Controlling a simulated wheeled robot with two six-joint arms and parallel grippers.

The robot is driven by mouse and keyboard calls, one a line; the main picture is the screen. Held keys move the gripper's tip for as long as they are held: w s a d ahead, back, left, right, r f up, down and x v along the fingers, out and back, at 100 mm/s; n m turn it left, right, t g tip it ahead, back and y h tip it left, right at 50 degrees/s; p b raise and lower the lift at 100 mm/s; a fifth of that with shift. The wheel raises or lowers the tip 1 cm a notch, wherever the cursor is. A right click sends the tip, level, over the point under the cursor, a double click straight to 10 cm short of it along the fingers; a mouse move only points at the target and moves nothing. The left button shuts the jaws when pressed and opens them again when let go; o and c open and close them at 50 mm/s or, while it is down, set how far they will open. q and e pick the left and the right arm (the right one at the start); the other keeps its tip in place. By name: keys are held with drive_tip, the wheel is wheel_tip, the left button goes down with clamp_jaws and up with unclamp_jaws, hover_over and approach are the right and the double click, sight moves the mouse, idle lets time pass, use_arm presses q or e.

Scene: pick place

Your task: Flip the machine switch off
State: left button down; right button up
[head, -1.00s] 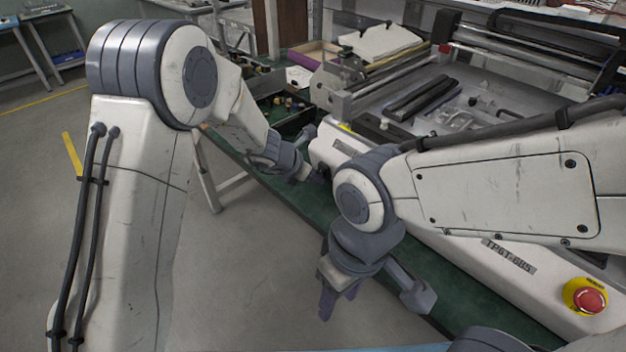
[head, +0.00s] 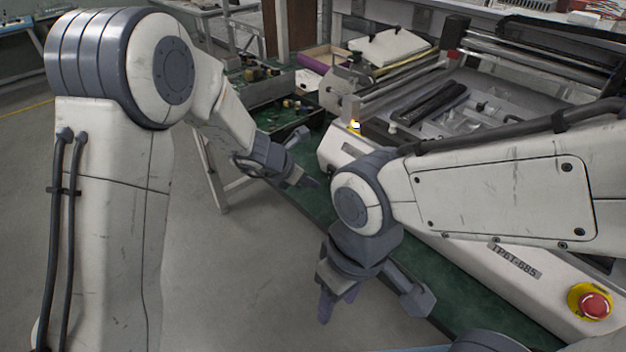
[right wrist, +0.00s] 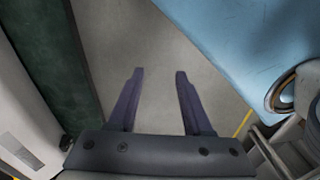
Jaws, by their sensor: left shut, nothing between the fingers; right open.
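The machine (head: 470,255) is a long pale unit with a "TPGT-685" label, standing on a green bench. A red button on a yellow base (head: 593,304) sits at its near right end. I cannot make out a switch; my right arm hides part of the machine's front face. My left gripper (head: 312,182) is shut and empty, just left of the machine's far left end, apparently apart from it. My right gripper (head: 337,303) is open and empty, hanging beyond the bench's front edge. In the right wrist view its two fingers (right wrist: 159,73) are spread over bare floor.
The green bench edge (head: 318,208) runs along the machine's front. Trays with small parts (head: 275,98) lie at the back left of the machine. Dark bars (head: 430,102) lie on the machine's bed. The grey floor (head: 235,270) in front is clear.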

use_arm(q)
drive_tip(key=p+v, duration=0.2)
drive_tip(key=v, duration=0.7)
drive_tip(key=shift+w+d+r+p, duration=0.2)
drive_tip(key=shift+d+r+p, duration=0.15)
drive_tip(key=shift+r, duration=0.2)
use_arm(e)
drive_tip(key=r, duration=0.3)
drive_tip(key=shift+d+r, duration=0.1)
drive_tip(key=shift+d, duration=0.2)
